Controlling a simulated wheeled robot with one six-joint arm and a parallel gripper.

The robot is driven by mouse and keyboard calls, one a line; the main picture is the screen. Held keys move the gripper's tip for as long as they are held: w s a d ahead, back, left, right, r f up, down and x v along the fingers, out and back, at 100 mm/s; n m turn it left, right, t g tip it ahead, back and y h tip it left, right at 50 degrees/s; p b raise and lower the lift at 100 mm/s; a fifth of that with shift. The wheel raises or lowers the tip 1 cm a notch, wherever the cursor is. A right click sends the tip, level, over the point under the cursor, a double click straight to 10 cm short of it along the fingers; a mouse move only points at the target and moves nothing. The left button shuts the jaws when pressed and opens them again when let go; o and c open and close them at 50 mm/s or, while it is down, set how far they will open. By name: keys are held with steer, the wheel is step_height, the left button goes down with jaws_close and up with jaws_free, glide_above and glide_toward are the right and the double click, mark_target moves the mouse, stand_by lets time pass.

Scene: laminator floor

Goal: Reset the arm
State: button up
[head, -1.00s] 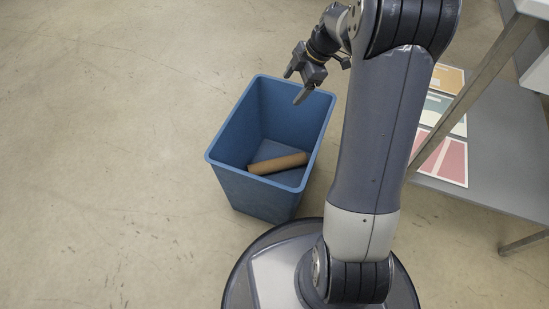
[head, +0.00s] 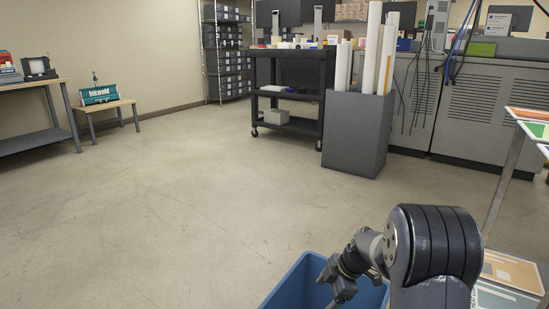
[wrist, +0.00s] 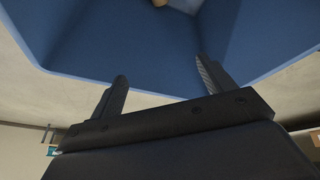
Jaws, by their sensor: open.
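My gripper (head: 338,287) shows at the lower edge of the head view, over the blue bin (head: 290,284), with my arm bent above it. In the wrist view my gripper (wrist: 160,85) has its two fingers spread apart with nothing between them. The bin's blue inner walls (wrist: 110,50) lie beyond the fingertips. A small part of a brown tube (wrist: 160,2) shows inside the bin at the top edge of the wrist view. The rest of the tube is out of frame.
A grey box of white rolls (head: 355,130) and a black cart (head: 290,95) stand further back. A rack with coloured sheets (head: 515,270) is close on the right. A small bench (head: 108,106) is at far left. The middle floor is clear.

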step_height(320, 180, up, 6)
steer(key=shift+d+f+p, duration=0.1)
steer(key=shift+f+p, duration=0.05)
steer(key=shift+p, duration=0.85)
steer(key=shift+f, duration=0.15)
step_height(320, 180, down, 5)
steer(key=b, duration=0.3)
steer(key=p+v, duration=0.4)
steer(key=v, duration=0.6)
steer(key=b+x, duration=0.5)
steer(key=x, duration=0.6)
steer(key=s+d+r+m+t+h+p, duration=0.1)
steer(key=r+m+p, duration=0.7)
steer(key=r+p, duration=1.1)
steer(key=s+d+r+m+t+h+p, duration=0.1)
steer(key=r+m+h+p, duration=0.3)
steer(key=r+p, duration=1.6)
steer(key=s+m+t+p, duration=0.1)
steer(key=m+p, duration=0.1)
steer(key=m, duration=0.2)
steer(key=shift+s+r+p, duration=0.2)
steer(key=shift+s+p, duration=0.1)
steer(key=shift+d, duration=0.15)
